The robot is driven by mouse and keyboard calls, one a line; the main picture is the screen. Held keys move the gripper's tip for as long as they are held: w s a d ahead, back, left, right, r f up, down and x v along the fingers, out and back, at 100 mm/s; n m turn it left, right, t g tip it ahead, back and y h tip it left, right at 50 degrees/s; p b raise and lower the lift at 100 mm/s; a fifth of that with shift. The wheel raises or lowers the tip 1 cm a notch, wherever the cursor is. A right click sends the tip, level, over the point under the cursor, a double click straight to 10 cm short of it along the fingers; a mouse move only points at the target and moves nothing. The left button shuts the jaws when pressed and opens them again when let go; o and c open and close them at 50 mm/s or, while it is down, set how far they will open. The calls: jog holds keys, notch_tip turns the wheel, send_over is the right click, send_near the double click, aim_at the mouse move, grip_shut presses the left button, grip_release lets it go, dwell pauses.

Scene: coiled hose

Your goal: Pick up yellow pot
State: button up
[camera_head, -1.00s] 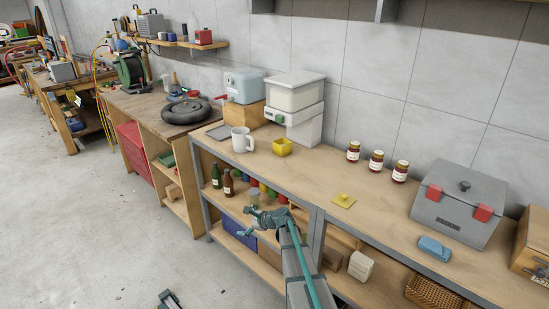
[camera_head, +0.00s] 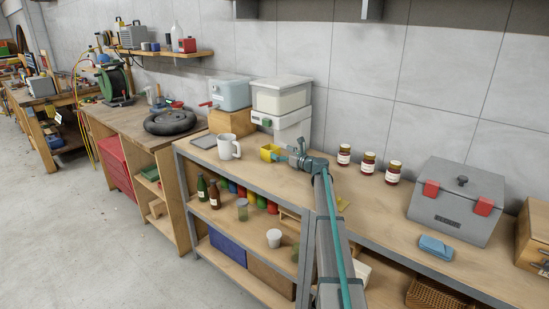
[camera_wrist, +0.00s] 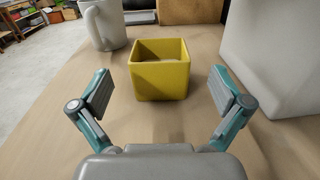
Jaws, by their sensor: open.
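The yellow pot (camera_head: 268,153) is a small square open-topped container standing upright on the wooden bench top. In the wrist view the yellow pot (camera_wrist: 160,72) is straight ahead, centred between my fingers and a little beyond their tips. My gripper (camera_head: 284,156) is just to the right of the pot in the head view, low over the bench. In the wrist view my gripper (camera_wrist: 161,94) has its two fingers wide apart with nothing between them. The pot looks empty, though its floor is partly hidden.
A white mug (camera_head: 229,148) stands left of the pot, also in the wrist view (camera_wrist: 104,25). A white box-shaped container (camera_wrist: 280,55) stands close on the right. Several jars (camera_head: 367,163) and a grey toolbox (camera_head: 457,201) are farther right.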

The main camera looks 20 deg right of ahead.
aim_at(270, 147)
jog(key=p+x, duration=0.1)
jog(key=x, duration=0.5)
jog(key=shift+w+a, duration=0.2)
jog(key=shift+w, duration=0.1)
jog(key=c, duration=1.2)
jog(key=shift+c, duration=0.2)
jog(key=shift+a+r, duration=0.1)
